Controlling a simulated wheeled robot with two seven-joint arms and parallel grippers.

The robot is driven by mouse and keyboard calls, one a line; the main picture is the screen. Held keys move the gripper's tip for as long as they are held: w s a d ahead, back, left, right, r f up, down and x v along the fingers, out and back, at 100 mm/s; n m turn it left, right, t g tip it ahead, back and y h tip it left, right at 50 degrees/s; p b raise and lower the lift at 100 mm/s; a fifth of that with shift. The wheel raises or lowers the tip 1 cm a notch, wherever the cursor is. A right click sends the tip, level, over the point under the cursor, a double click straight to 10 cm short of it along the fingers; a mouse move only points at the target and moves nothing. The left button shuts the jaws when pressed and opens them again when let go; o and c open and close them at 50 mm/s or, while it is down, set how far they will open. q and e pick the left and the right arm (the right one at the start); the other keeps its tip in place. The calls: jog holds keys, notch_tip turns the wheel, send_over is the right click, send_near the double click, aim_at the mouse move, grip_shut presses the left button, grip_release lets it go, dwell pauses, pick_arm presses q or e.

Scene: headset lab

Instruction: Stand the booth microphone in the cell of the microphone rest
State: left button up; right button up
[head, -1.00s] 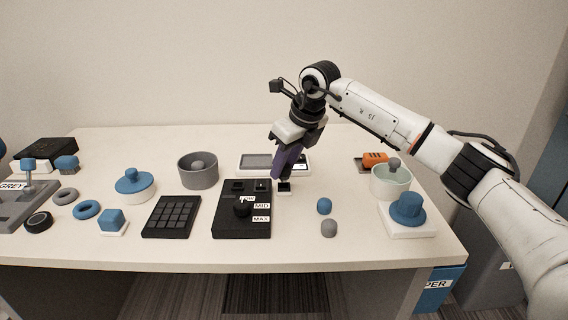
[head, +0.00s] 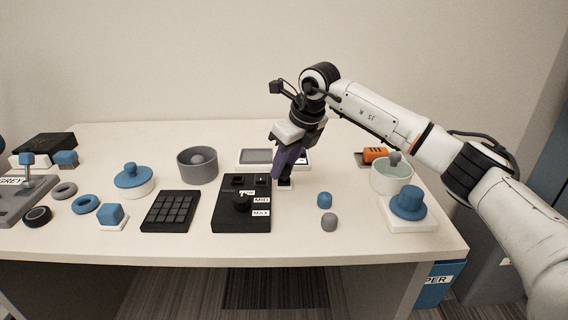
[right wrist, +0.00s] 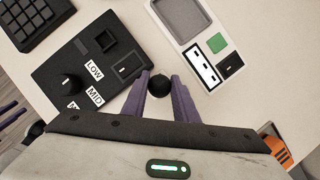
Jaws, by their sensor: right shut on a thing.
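My right gripper (head: 280,175) is low over the table, beside the right edge of a black console. In the right wrist view its purple fingers (right wrist: 160,92) are shut on a dark, round-topped thing (right wrist: 160,84), apparently the booth microphone. I cannot tell whether this block is the microphone rest; the cell is not clearly seen. The fingers hide most of the held thing. My left gripper is not in view.
The black console (head: 228,220) with knob and LOW, MID, MAX labels lies close on the left. A pale tray (right wrist: 185,12) lies behind. The table's front middle is clear.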

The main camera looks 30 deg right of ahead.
dwell(0.3)
jog(key=shift+r+p, duration=0.35)
jog(key=shift+p, duration=0.25)
jog(key=shift+p, duration=0.65)
dwell(1.3)
jog(key=shift+f, duration=0.5)
